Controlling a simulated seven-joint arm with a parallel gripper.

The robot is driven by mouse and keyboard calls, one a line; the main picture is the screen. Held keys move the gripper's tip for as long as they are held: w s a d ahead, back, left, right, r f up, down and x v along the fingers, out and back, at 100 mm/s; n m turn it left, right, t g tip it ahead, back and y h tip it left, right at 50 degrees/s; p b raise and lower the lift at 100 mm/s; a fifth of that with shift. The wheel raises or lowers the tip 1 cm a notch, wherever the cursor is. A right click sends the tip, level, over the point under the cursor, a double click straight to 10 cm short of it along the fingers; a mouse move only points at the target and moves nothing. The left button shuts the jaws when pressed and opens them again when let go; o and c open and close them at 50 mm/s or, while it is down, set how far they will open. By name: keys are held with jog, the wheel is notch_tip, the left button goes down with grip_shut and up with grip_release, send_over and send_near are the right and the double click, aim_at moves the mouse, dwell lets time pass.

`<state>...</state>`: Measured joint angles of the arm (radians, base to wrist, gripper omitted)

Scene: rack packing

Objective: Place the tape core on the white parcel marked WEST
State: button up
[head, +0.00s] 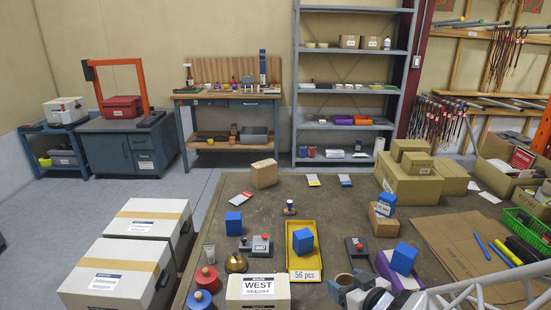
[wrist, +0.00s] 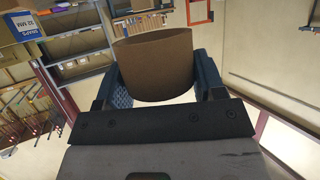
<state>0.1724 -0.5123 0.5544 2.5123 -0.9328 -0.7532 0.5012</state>
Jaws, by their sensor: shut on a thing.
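The tape core is a brown cardboard ring; in the wrist view the tape core (wrist: 157,68) sits between the two blue finger pads of my gripper (wrist: 157,85). In the head view my gripper (head: 345,284) is at the lower right of centre, with the tape core (head: 343,280) at its tip. The white parcel marked WEST (head: 258,301) stands at the table's front edge, left of my gripper and apart from the core. Its front label reads WEST, and its lower part is cut off by the picture edge.
A brass bell (head: 236,263) and red-and-blue round pieces (head: 206,279) stand left of the parcel. A blue box (head: 403,258) is right of my gripper.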

jog(key=s+a+n+g+y, duration=0.1)
jog(key=s+a, duration=0.2)
jog(key=a, duration=0.4)
jog(key=s+a+f+n+g+y, duration=0.1)
jog(key=s+a+n+y, duration=0.1)
jog(key=s+a, duration=0.2)
jog(key=shift+a+n+g, duration=0.3)
jog(key=shift+a+g, duration=0.1)
jog(key=shift+a, duration=1.3)
jog(key=shift+s, duration=0.1)
send_over(258, 286)
jog(key=shift+f, duration=0.8)
jog(key=shift+f, duration=1.8)
